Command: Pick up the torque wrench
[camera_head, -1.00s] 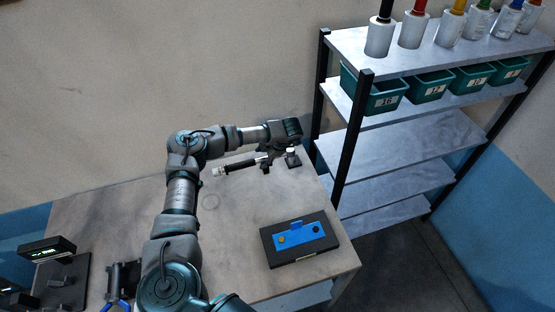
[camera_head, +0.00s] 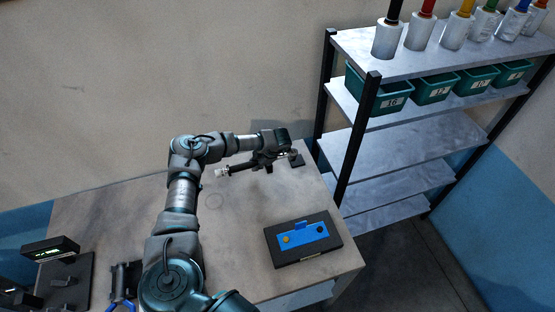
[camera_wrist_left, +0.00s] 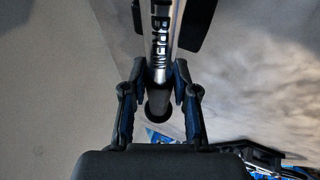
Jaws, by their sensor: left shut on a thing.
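The torque wrench (camera_head: 241,167) is a long dark tool with a silver end pointing left, near the back of the table in the head view. My left gripper (camera_head: 263,161) is shut on it. In the left wrist view, the wrench's silver shaft with dark lettering (camera_wrist_left: 160,45) runs up between the fingers of my left gripper (camera_wrist_left: 160,92), and its dark round end shows below them. I cannot tell whether the wrench is clear of the table. My right gripper is not in view.
A black case with a blue panel (camera_head: 303,238) lies at the table's front right. A dark device with a green display (camera_head: 50,248) stands at left. A shelf rack (camera_head: 400,150) stands right of the table (camera_head: 235,225).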

